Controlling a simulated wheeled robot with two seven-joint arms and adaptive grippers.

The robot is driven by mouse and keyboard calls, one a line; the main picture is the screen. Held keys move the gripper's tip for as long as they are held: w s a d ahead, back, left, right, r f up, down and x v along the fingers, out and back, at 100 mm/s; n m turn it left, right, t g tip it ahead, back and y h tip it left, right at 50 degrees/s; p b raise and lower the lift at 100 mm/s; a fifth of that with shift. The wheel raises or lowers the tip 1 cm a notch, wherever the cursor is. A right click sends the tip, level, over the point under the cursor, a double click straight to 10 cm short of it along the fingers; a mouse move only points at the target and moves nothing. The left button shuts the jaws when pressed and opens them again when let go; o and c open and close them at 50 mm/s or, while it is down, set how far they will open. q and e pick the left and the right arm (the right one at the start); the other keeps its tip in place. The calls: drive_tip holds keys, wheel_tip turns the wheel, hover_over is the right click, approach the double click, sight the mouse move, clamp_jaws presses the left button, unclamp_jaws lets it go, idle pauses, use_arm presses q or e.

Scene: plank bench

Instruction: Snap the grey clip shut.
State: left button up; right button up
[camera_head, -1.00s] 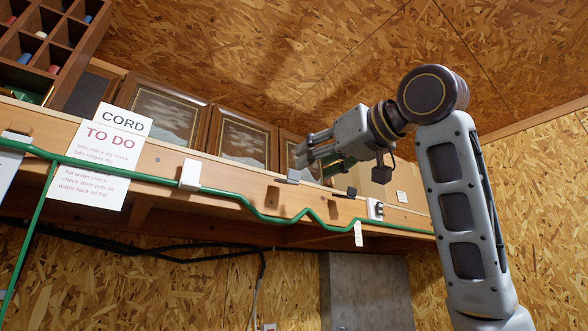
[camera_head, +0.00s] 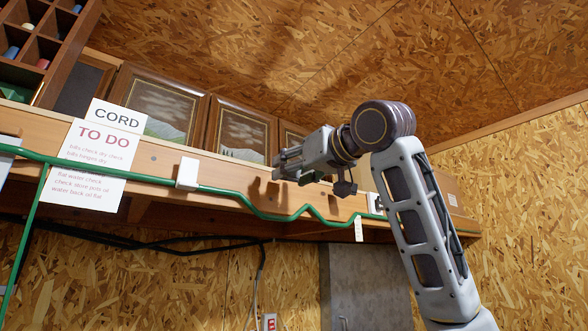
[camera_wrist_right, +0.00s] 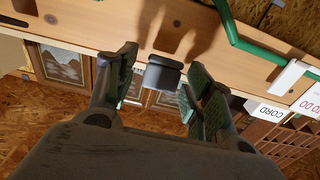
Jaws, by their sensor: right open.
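The grey clip (camera_wrist_right: 164,72) shows in the right wrist view as a small dark grey block at the edge of the wooden shelf rail, between and just beyond the fingertips of my right gripper (camera_wrist_right: 161,63). The fingers stand apart on either side of it, and I see no contact. I cannot tell how far its jaw is closed. In the head view my right gripper (camera_head: 282,163) is in front of the rail and hides the clip. The green cord (camera_head: 240,198) sags below the rail there. My left gripper is not in view.
A white clip (camera_head: 187,172) holds the cord at left, near the paper signs (camera_head: 101,135). A white socket (camera_head: 376,203) and a hanging tag (camera_head: 358,229) are at right. Framed pictures (camera_head: 241,130) stand behind the rail.

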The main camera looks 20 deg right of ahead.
drive_tip(key=c, duration=1)
